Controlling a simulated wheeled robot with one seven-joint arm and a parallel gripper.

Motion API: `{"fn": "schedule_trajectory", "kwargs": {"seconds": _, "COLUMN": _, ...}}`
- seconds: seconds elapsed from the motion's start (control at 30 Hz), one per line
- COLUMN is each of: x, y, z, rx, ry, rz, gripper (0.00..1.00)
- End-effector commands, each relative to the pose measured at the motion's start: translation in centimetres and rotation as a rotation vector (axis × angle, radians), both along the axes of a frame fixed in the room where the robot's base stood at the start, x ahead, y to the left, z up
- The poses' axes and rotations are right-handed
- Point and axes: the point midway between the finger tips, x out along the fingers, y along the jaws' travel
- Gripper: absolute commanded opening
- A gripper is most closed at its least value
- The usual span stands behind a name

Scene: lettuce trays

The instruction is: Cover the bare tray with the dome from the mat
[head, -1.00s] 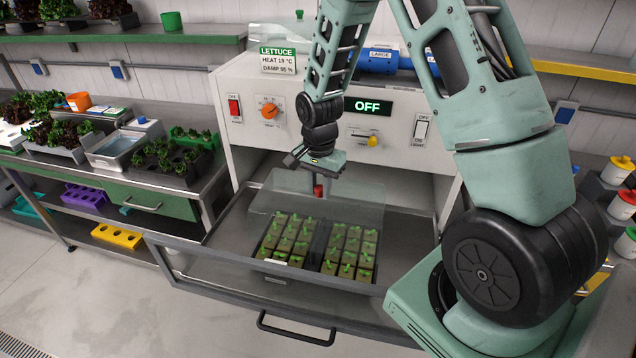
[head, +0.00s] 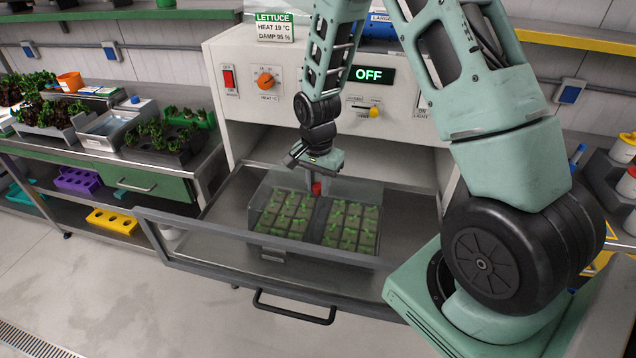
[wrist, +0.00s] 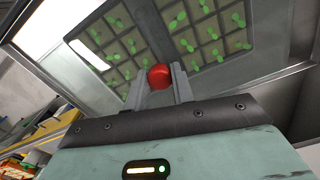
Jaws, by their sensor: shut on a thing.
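The clear dome (head: 262,195) stands over the tray (head: 272,252) of seedlings in the pulled-out drawer of the propagator. Its walls reach down around the seedling blocks; I cannot tell whether its rim rests fully. My gripper (head: 317,186) is above the dome's middle, shut on its red knob (head: 318,189). In the wrist view the knob (wrist: 159,77) sits between the two fingertips (wrist: 160,84), with green seedlings showing through the clear top. The mat is not seen.
The drawer (head: 410,232) has bare metal floor on both sides of the tray, and its front rail carries a black handle (head: 295,308). The propagator panel (head: 300,80) rises behind my gripper. A bench (head: 120,165) with lettuce trays stands at left.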

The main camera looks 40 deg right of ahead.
Motion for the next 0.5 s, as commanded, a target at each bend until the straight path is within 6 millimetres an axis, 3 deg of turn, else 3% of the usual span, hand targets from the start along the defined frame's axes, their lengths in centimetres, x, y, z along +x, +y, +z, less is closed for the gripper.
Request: {"fn": "schedule_trajectory", "kwargs": {"seconds": 0.5, "x": 0.02, "y": 0.02, "z": -0.75, "rx": 0.0, "ry": 0.0, "rz": 0.0, "gripper": 0.0}}
